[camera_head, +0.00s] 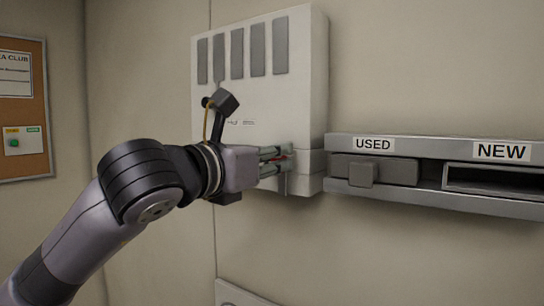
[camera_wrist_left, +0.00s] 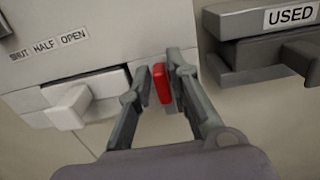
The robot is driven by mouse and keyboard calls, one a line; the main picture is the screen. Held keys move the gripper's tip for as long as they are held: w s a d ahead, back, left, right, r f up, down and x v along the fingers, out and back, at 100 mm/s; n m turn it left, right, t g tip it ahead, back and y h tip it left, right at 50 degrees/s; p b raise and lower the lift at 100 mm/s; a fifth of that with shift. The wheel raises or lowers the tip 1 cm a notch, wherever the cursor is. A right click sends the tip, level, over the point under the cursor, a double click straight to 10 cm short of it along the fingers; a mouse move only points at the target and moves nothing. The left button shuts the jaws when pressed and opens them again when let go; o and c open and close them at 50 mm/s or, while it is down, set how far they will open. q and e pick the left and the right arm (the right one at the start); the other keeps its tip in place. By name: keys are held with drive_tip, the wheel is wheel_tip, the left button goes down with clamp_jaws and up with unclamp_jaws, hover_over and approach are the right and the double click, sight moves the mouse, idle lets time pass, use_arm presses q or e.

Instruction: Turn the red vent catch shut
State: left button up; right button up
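The red vent catch (camera_wrist_left: 162,84) is a small upright red piece in the left wrist view, between the two fingers of my left gripper (camera_wrist_left: 157,72). In the head view only a sliver of red shows between the fingers of the left gripper (camera_head: 277,160), at the lower front of the white wall unit (camera_head: 312,95). The fingers straddle the catch closely, the right finger nearest to it; whether both press on it I cannot tell. The fingers partly hide the catch and its mount. My right gripper is in neither view.
A white slider (camera_wrist_left: 72,107) sits in a slot under SHUT, HALF, OPEN lettering, left of the fingers. To the right is a metal wall rail (camera_head: 433,146) with a grey block under USED (camera_head: 375,170) and an open slot under NEW (camera_head: 497,180). A pinboard (camera_head: 24,105) hangs far left.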

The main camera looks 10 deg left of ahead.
use_arm(q)
clamp_jaws()
drive_tip(key=shift+d+f+m+b, duration=0.1)
drive_tip(key=shift+m+b, duration=0.3)
drive_tip(key=shift+b, duration=0.35)
drive_tip(key=m+b, duration=0.6)
drive_tip(key=b, duration=0.1)
drive_tip(key=shift+s+d+f+m, duration=0.15)
drive_tip(key=shift+s+d+m, duration=0.05)
drive_tip(key=shift+d+m, duration=0.1)
drive_tip(key=m+b, duration=0.1)
drive_tip(key=m, duration=0.2)
drive_tip(key=m+b, duration=0.1)
drive_tip(key=m, duration=0.3)
drive_tip(key=m+b, duration=0.1)
drive_tip(key=m, duration=0.2)
drive_tip(key=shift+d+f+b, duration=0.2)
drive_tip(key=shift+f+b, duration=0.1)
drive_tip(key=shift+b, duration=0.1)
drive_tip(key=shift+m, duration=0.4)
